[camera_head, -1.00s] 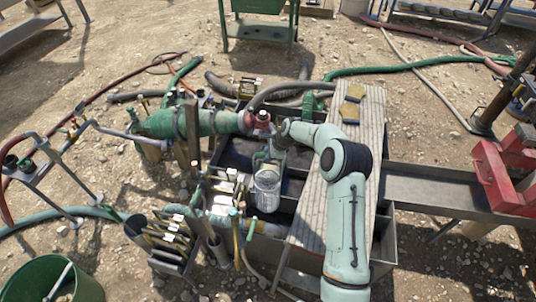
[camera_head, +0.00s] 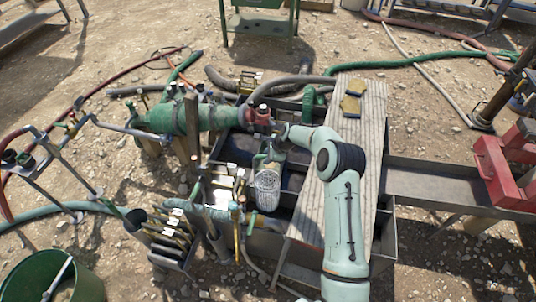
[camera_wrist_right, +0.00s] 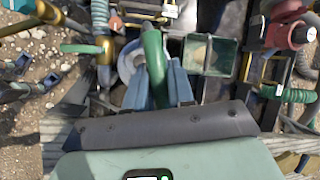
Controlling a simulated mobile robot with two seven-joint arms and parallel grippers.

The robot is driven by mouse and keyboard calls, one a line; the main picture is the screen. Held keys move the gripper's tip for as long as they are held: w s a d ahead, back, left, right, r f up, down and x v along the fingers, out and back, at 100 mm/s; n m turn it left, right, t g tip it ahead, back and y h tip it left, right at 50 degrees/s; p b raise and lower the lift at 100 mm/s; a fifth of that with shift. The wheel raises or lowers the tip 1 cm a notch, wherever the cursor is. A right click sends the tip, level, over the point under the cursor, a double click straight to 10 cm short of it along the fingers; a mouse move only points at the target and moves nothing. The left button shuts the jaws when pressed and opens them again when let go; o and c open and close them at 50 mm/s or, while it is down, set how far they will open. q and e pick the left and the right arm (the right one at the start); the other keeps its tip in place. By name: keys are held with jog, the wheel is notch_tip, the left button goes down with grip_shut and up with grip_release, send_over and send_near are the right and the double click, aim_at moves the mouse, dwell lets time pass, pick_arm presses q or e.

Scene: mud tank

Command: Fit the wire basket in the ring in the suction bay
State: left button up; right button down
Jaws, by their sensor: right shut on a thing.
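The wire basket (camera_head: 267,187) is a small pale mesh cylinder, seen in the head view over the front part of the dark tank (camera_head: 292,183). In the wrist view, the right gripper's blue-grey fingers (camera_wrist_right: 173,86) are beside a curved green piece (camera_wrist_right: 153,55). A pale round shape (camera_wrist_right: 127,62) shows behind that piece; I cannot tell if it is the basket or the ring. I cannot make out the ring in the head view. My left gripper is not in view.
A ridged plank (camera_head: 348,125) lies across the tank, right of the basket, with yellow pieces (camera_head: 351,105) on it. Upright pipes and a yellow-handled rack (camera_head: 172,235) stand close on the left.

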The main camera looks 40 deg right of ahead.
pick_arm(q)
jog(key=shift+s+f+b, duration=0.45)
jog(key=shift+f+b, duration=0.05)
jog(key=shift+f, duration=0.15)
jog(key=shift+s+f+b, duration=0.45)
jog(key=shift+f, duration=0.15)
pick_arm(e)
notch_tip(320, 180, down, 8)
pick_arm(q)
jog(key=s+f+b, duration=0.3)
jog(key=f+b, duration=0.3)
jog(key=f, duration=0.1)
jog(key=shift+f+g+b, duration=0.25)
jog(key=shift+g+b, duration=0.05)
jog(key=shift+b, duration=0.1)
pick_arm(e)
notch_tip(320, 180, down, 11)
jog(key=shift+f, duration=0.2)
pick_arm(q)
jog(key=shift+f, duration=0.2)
pick_arm(e)
jog(key=shift+f, duration=0.2)
